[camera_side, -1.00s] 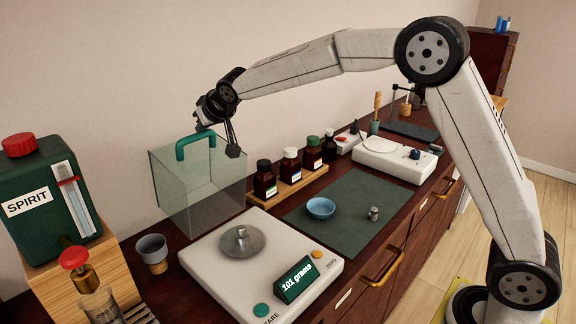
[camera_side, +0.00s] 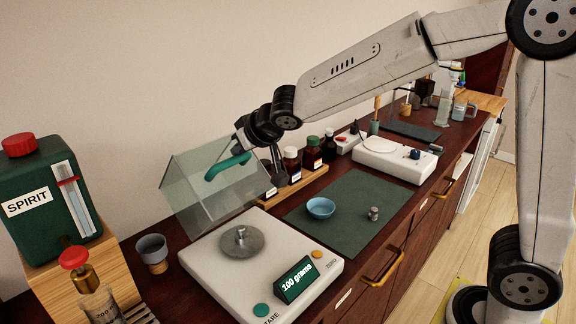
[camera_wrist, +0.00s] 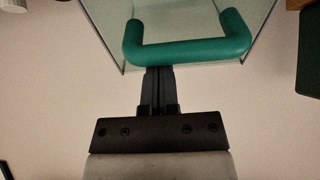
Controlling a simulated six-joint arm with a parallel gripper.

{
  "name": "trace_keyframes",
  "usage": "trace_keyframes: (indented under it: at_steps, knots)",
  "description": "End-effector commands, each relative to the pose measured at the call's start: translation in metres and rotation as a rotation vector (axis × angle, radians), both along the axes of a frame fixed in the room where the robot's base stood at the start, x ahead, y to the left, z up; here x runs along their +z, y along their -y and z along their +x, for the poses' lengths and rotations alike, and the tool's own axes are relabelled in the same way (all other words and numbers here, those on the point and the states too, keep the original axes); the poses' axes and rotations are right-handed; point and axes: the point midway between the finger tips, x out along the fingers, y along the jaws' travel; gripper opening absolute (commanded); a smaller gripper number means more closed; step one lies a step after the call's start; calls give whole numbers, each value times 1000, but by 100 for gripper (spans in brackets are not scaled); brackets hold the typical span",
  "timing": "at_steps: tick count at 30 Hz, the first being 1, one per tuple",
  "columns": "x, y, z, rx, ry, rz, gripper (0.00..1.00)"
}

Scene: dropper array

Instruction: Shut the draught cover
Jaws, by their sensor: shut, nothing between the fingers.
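The clear draught cover (camera_side: 190,199) is tilted forward at the back edge of the white balance (camera_side: 201,256), part of the way over. Its green handle (camera_side: 229,165) shows on its upper side, and it also shows in the wrist view (camera_wrist: 188,51). My gripper (camera_side: 277,168) is shut and empty, close by the handle. In the wrist view my fingers (camera_wrist: 159,82) reach to the handle's bar and their tips are hidden behind it. I cannot tell whether they touch it. The balance's pan (camera_side: 240,241) is uncovered, and its display (camera_side: 295,280) reads 100 grams.
Brown bottles (camera_side: 291,165) stand in a wooden rack (camera_side: 300,183) just right of the cover. A blue bowl (camera_side: 321,208) and a small metal weight (camera_side: 374,213) are on the green mat (camera_side: 352,240). A grey cup (camera_side: 152,252) and the spirit dispenser (camera_side: 40,197) are at the left.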

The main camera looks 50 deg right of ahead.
Motion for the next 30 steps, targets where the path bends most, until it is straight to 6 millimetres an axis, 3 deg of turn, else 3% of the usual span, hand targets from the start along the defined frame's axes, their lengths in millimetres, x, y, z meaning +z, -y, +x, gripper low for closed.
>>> trace_keyframes:
  at_steps: [30]
  knots:
    - [-33,0,-64,3,0,-2,0]
